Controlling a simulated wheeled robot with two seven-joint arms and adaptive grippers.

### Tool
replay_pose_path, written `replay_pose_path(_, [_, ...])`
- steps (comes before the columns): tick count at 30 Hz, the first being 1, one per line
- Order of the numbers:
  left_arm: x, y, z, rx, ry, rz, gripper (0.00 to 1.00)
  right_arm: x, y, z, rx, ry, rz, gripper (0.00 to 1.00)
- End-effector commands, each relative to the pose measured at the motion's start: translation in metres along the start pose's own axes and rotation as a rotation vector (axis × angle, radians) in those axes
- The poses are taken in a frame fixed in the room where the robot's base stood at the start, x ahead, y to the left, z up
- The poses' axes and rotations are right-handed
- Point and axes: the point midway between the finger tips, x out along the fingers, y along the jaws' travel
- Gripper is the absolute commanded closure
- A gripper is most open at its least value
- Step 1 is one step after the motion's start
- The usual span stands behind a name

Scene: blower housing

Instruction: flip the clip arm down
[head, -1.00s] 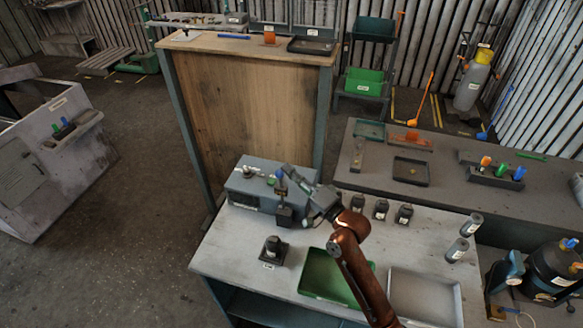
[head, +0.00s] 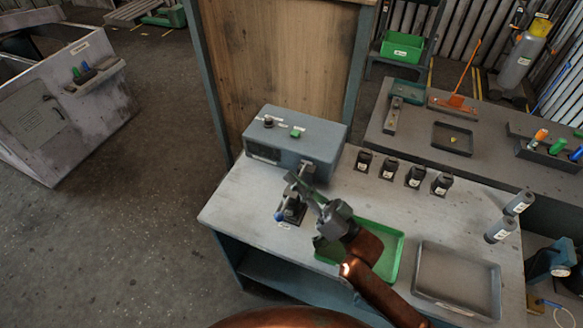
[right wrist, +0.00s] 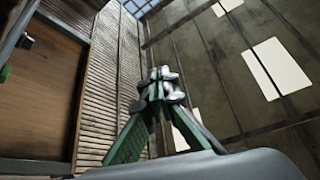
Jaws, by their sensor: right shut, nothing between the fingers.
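A small dark fixture (head: 294,212) stands on the pale workbench in front of the grey-blue box, with a white label at its foot. A blue-tipped part (head: 279,216) shows low at its left side; I cannot tell whether it belongs to the clip arm. My right gripper (head: 303,178) is just above and behind the fixture, reaching in from the right, and hides part of it. Contact cannot be told. In the right wrist view the fingers (right wrist: 160,85) are together and empty, with only wall and ceiling behind them. My left gripper is not in view.
The grey-blue box (head: 310,148) with a green button stands behind the gripper. A green tray (head: 392,258) and a grey tray (head: 457,306) lie to the right. Several black parts (head: 388,168) stand along the back. The bench's left front corner is clear.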

Motion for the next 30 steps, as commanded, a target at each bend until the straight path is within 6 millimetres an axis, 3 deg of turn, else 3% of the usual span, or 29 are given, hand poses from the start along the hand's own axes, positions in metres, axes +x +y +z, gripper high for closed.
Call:
replay_pose_path(10, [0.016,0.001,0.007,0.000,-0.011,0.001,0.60,-0.018,0.000,0.012,-0.092,0.006,-0.032,1.00])
replay_pose_path(25, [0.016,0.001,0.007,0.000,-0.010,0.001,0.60,-0.018,-0.001,0.012,-0.099,0.007,-0.035,1.00])
replay_pose_path(30, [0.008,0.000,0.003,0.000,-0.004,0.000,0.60,-0.015,-0.006,0.004,-0.099,0.007,-0.036,1.00])
